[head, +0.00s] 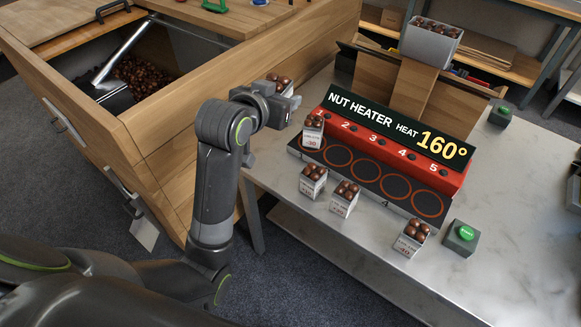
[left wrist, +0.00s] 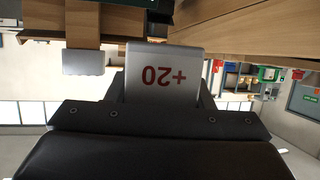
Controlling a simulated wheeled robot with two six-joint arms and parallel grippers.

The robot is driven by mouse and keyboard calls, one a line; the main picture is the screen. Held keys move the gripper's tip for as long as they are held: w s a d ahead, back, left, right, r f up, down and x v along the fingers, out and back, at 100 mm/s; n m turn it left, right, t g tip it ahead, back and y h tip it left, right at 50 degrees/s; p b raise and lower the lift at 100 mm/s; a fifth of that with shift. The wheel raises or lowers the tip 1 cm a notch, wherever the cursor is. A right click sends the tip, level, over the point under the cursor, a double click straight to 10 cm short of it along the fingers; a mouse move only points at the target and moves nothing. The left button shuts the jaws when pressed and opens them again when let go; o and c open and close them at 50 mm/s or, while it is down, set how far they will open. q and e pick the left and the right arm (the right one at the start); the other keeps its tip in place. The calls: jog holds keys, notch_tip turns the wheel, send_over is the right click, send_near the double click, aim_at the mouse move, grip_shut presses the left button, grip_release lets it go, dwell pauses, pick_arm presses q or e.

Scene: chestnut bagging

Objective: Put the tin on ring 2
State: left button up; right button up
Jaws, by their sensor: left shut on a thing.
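My left gripper (head: 282,103) is shut on a silver tin of chestnuts (head: 279,84), held up left of the heater's far-left corner. In the left wrist view the held tin (left wrist: 162,76) shows a red "+20", upside down. Ring 2 (head: 340,156) is an orange circle on the black plate of the nut heater (head: 385,148), and it looks empty. Another tin (head: 312,131), marked "-30", stands at ring 1 and partly hides it. The held tin is apart from the heater. My right gripper is in neither view.
Three more filled tins stand on the table before the heater, at left (head: 313,181), middle (head: 344,198) and right (head: 410,237). Green buttons (head: 462,237) (head: 500,114) stand at the right. A wooden chestnut bin (head: 175,135) stands left of the table. Rings 3 to 5 look empty.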

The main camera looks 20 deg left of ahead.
pick_arm(q)
jog(key=w+f+m+h, duration=0.1)
jog(key=w+f, duration=0.1)
jog(key=f, duration=0.5)
jog(key=w+d+f+m+h, duration=0.1)
jog(key=w+f, duration=0.1)
jog(key=f, duration=0.6)
jog(key=shift+w+f, duration=0.25)
jog(key=shift+w, duration=0.15)
notch_tip(320, 180, down, 10)
jog(key=shift+r, duration=0.15)
